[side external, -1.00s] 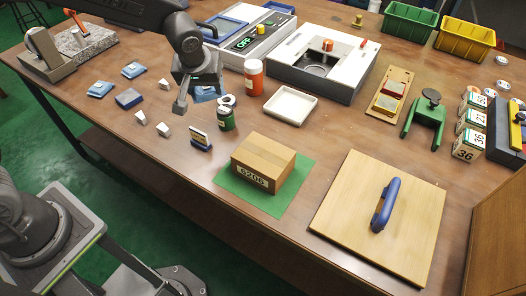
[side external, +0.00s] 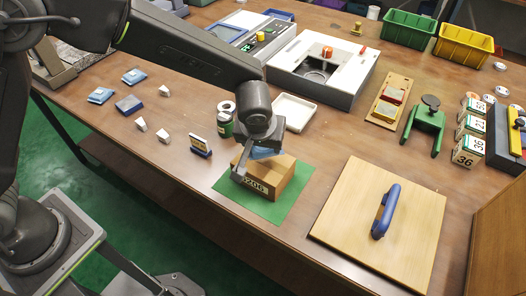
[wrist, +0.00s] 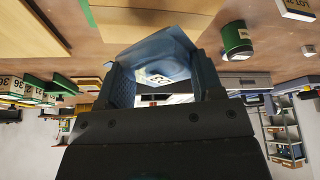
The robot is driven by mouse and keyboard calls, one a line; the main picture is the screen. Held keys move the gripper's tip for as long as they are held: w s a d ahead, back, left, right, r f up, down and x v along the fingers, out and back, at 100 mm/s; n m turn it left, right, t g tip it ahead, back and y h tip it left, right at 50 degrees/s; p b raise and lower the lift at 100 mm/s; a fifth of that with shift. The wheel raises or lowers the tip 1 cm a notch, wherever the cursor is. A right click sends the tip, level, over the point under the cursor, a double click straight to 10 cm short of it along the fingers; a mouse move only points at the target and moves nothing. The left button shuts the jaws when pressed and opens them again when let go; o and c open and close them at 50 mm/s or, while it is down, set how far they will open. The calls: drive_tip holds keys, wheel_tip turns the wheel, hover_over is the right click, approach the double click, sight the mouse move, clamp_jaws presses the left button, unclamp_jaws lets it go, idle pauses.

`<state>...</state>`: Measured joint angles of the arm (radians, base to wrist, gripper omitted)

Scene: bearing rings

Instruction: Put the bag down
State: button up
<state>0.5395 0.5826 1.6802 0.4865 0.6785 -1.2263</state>
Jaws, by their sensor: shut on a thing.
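My gripper (side external: 254,160) is shut on a blue bag (side external: 265,153) with a pale label. In the wrist view the bag (wrist: 152,50) sits between the two fingers. In the side view the gripper and bag are over the brown cardboard box (side external: 281,181), which bears a "6206" label partly covered by a finger. The box stands on a green mat (side external: 228,190). The gripper hides part of the box's top, and I cannot tell whether the bag touches it. Several other blue bags (side external: 134,76) lie on the table at the left.
A wooden board with a blue handle (side external: 386,211) lies to the right. Bare table lies in front of the small white blocks.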

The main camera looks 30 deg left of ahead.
sight(263, 162)
drive_tip(key=shift+f, duration=2)
drive_tip(key=shift+f, duration=0.1)
drive_tip(key=o, duration=1)
